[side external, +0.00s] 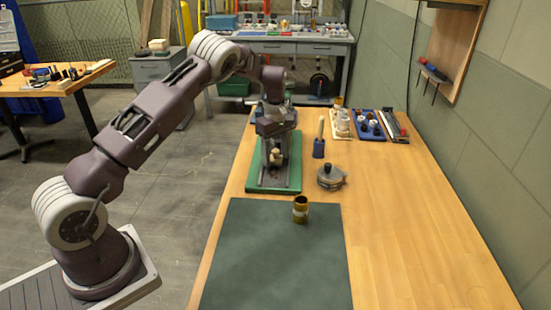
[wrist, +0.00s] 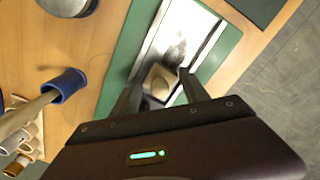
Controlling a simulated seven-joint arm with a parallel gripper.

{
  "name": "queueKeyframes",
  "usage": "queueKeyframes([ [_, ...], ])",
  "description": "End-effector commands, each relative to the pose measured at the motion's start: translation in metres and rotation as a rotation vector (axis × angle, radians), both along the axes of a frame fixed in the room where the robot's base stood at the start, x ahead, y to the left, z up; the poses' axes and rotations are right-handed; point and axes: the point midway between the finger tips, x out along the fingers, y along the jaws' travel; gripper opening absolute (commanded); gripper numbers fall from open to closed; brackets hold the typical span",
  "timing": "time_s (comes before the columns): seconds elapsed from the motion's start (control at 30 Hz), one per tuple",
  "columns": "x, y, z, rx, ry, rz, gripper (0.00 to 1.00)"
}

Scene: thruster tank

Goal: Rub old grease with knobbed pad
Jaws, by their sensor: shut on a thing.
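My gripper (wrist: 160,88) is shut on a small pale knobbed pad (wrist: 159,80), seen between the fingers in the wrist view. In the side view the pad (side external: 276,156) shows as a light block below my gripper. It is over a grey metal plate (wrist: 192,33) that lies on a green mat (wrist: 127,45). A dark smudge of grease (wrist: 177,52) marks the plate just beyond the pad. I cannot tell whether the pad touches the plate. The plate is partly hidden by my gripper in the side view.
A blue-based upright tool (side external: 319,147) and a round metal part (side external: 331,177) stand right of the green mat. A brass-coloured cup (side external: 300,209) sits on the dark mat (side external: 270,255) in front. Trays of small parts (side external: 369,125) lie behind. The table's right side is clear.

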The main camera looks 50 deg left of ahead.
Motion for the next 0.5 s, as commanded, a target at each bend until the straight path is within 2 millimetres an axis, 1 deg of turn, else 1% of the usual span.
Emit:
queueKeyframes([
  [0.23, 0.0, -0.001, 0.002, -0.003, 0.001, -0.001, 0.2],
  [0.5, 0.0, -0.002, 0.036, -0.003, -0.001, -0.001, 0.2],
])
